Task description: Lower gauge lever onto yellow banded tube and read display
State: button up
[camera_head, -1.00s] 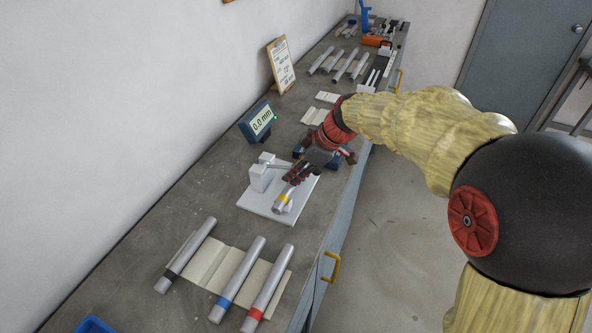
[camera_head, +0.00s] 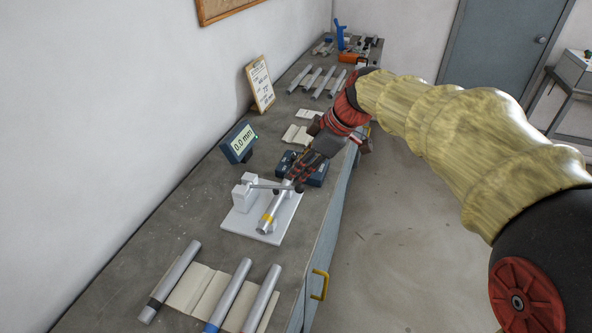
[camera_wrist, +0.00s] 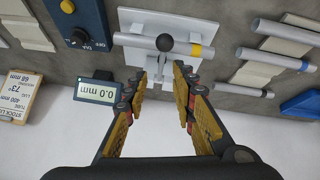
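The yellow banded tube (camera_head: 273,209) lies on the white gauge plate (camera_head: 240,222). In the wrist view the tube (camera_wrist: 143,42) runs crosswise beyond my fingertips, its yellow band (camera_wrist: 195,49) right of the lever's black knob (camera_wrist: 165,42). The gauge lever (camera_head: 266,186) reaches from the white gauge block (camera_head: 242,193) toward the tube. The knob overlaps the tube in the wrist view; I cannot tell whether the lever touches it. My gripper (camera_head: 292,184) is open and empty near the tube's far end; its fingers (camera_wrist: 168,72) stand apart. The display (camera_head: 241,142) reads 0.0 mm.
Black, blue and red banded tubes (camera_head: 171,280) lie on a cream rack (camera_head: 197,289) in front. A dark blue box with a dial (camera_wrist: 78,22) stands beyond the plate. A sign (camera_head: 260,84) leans on the wall. More tubes (camera_head: 318,82) lie farther back.

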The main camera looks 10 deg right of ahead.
aim_at(286, 187)
jog(key=shift+c, duration=0.2)
